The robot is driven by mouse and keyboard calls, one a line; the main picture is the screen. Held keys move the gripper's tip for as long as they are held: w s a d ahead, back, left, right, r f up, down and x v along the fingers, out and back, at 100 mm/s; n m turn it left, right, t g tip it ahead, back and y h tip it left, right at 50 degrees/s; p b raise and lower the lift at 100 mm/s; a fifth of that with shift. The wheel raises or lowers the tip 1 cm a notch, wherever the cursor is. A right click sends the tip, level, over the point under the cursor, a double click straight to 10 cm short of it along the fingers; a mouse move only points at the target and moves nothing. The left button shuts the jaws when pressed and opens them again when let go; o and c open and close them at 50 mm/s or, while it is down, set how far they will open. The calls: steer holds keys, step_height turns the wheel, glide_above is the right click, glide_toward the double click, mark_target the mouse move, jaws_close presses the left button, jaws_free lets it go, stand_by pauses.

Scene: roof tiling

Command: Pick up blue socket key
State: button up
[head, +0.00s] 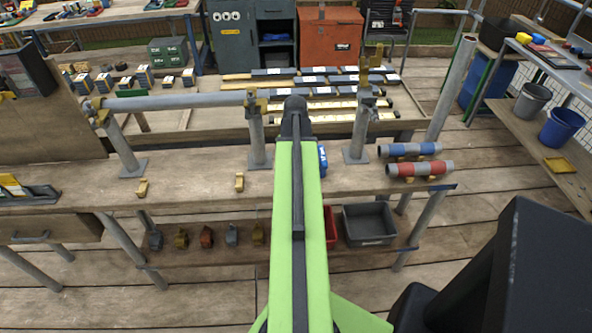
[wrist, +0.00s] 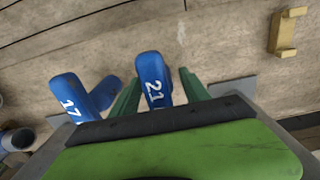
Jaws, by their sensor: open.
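Two blue socket keys show in the wrist view, one marked 21 (wrist: 152,80) and one marked 17 (wrist: 72,97). A further blue piece touches or overlaps the 17 key. My gripper (wrist: 157,88) is open, with one green finger on each side of the 21 key. The far part of that key is hidden behind the gripper body, and I cannot tell whether the fingers touch it. In the head view, a small blue part (head: 322,160) shows just right of my green arm on the wooden bench. My arm hides the gripper there.
A brass bracket (wrist: 287,32) lies right of the gripper in the wrist view. On the bench (head: 205,190), a blue roll (head: 408,149) and a red roll (head: 418,169) lie to the right. Metal posts stand along its back. A grey bin (head: 368,224) sits below.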

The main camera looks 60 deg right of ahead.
steer(key=shift+f, duration=0.25)
jaws_close()
stand_by(0.4)
step_height(320, 180, up, 10)
steer(key=p, duration=1)
steer(key=shift+r+p, duration=0.15)
steer(key=shift+p, duration=0.15)
steer(key=shift+f, duration=0.2)
